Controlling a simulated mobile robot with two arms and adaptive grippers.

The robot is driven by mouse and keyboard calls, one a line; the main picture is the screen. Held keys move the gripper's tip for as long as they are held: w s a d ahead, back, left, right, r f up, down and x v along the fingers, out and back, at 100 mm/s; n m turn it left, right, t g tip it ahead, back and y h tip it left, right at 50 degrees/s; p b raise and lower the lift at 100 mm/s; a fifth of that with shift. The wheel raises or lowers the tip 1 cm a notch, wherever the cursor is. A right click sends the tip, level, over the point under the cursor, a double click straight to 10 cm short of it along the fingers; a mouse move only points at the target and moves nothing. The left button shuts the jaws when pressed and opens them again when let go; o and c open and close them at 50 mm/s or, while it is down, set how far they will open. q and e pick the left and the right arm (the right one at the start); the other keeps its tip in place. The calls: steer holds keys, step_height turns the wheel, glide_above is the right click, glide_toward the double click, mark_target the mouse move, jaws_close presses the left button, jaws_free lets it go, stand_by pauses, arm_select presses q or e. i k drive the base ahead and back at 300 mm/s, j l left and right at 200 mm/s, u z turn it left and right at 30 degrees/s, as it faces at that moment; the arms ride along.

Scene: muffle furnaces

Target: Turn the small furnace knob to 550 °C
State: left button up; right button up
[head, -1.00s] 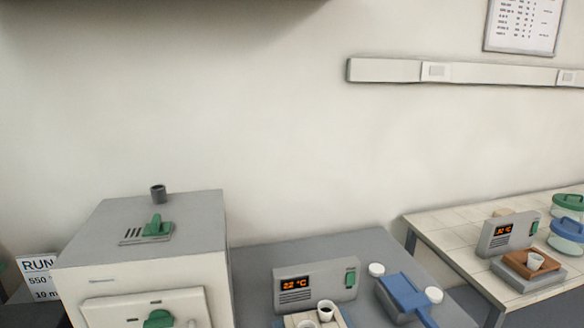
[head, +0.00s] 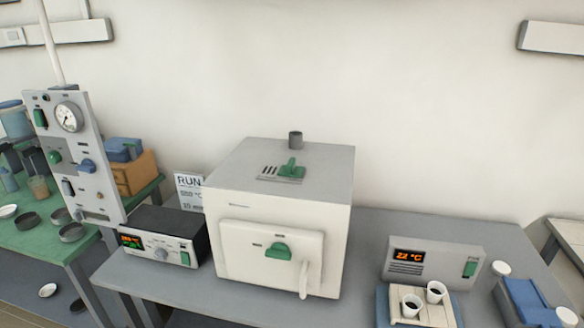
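A white furnace (head: 233,270) with a grey top stands on the grey bench in the middle of the head view. Its front door is shut and carries a green handle (head: 278,251). Left of it, close beside it, is a dark controller box (head: 172,222) with a light front panel. The panel has a lit display (head: 131,241), a round grey knob (head: 161,254) and a green switch (head: 185,258). The display digits and the knob's pointer are too small to read. A sign (head: 189,190) headed RUN stands behind the box, its lower lines blurred. Neither gripper is in view.
A grey unit (head: 440,262) showing 22 °C stands right of the furnace, with a tray of white cups (head: 437,292) before it. A gauge panel (head: 69,150) rises at the left beside a green table (head: 35,255). Bare bench (head: 215,305) lies before the furnace.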

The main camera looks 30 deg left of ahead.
mark_target(161, 254)
steer(key=u, duration=1.8)
